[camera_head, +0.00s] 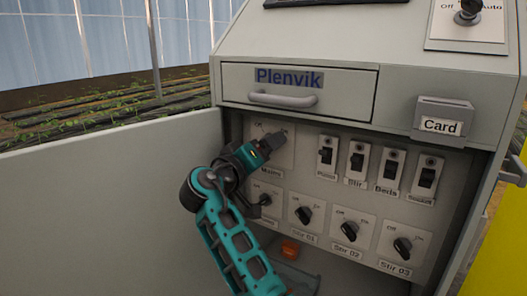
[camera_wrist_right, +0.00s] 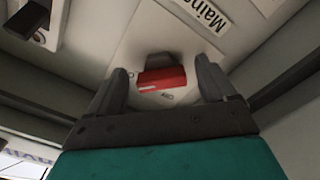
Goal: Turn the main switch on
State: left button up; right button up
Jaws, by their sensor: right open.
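The main switch is on a pale plate (camera_head: 284,157) labelled "Mains" at the upper left of the recessed panel. In the head view my right gripper (camera_head: 272,141) is in front of this plate and hides the switch. In the right wrist view the switch's red handle (camera_wrist_right: 162,78) shows between the two fingers of my right gripper (camera_wrist_right: 160,82), with a dark part beside it. The fingers are open, one on each side of the handle. I cannot tell whether they touch it. The "Mains" label (camera_wrist_right: 211,14) also shows in the wrist view. My left gripper is not in view.
Right of the plate are several rocker switches (camera_head: 357,163); below are several rotary knobs (camera_head: 349,231). An orange button (camera_head: 290,249) is low on the panel. The open cabinet door (camera_head: 90,215) stands to the left; a drawer (camera_head: 298,91) overhangs above. A card holder (camera_head: 443,117) juts out at right.

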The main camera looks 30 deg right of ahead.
jog(key=p+v, duration=0.1)
jog(key=v, duration=1.2)
